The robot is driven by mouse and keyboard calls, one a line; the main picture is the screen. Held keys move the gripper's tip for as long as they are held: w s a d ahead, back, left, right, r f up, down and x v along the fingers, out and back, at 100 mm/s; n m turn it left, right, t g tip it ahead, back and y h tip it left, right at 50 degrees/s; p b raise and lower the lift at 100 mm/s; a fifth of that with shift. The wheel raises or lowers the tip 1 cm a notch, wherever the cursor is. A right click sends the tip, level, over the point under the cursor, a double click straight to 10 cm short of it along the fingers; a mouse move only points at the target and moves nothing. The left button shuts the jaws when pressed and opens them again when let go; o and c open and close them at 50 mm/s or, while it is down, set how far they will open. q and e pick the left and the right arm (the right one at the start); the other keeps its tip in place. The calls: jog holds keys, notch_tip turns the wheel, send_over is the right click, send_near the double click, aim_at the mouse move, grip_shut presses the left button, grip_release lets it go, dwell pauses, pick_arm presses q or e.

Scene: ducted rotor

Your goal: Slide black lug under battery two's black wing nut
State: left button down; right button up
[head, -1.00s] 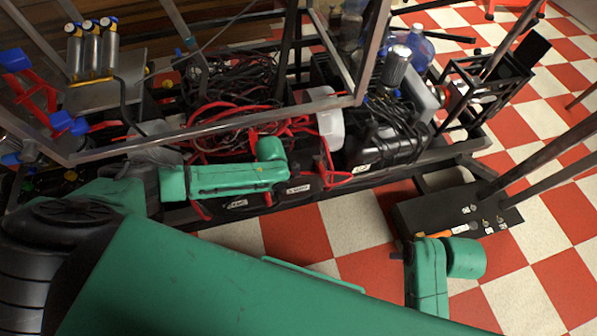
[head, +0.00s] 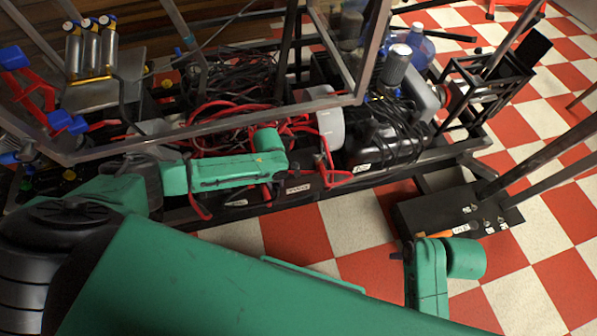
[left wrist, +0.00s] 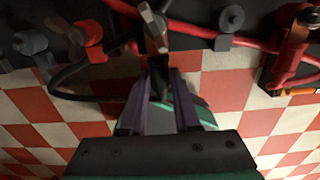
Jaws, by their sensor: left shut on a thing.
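My left gripper (left wrist: 160,78) shows in the left wrist view, its dark purple fingers closed on a metal lug (left wrist: 154,32). A black cable (left wrist: 75,93) loops from the left to the fingers. The held lug is beside the batteries' dark top edge; whether it touches a post is unclear. A grey-black wing nut (left wrist: 30,43) and a red wing nut (left wrist: 90,33) stand to its left. Another grey-black wing nut (left wrist: 231,18) stands to its right, beside a red cable. Which one is battery two's is unclear. In the head view the left gripper is not clearly distinguishable. My right gripper is not visible.
A red cable (left wrist: 190,30) runs close beside the held lug. A copper lug with red cable (left wrist: 300,25) is at the right. In the head view, frame bars (head: 210,133) and tangled cables crowd the machine. The checkered floor (head: 300,232) in front is open.

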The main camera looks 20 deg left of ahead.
pick_arm(q)
jog(key=shift+w+a, duration=0.15)
jog(key=shift+w, duration=0.15)
jog(key=c, duration=0.6)
grip_release()
jog(key=shift+o, duration=0.2)
notch_tip(320, 180, up, 15)
jog(key=p, duration=0.3)
jog(key=shift+f, duration=0.2)
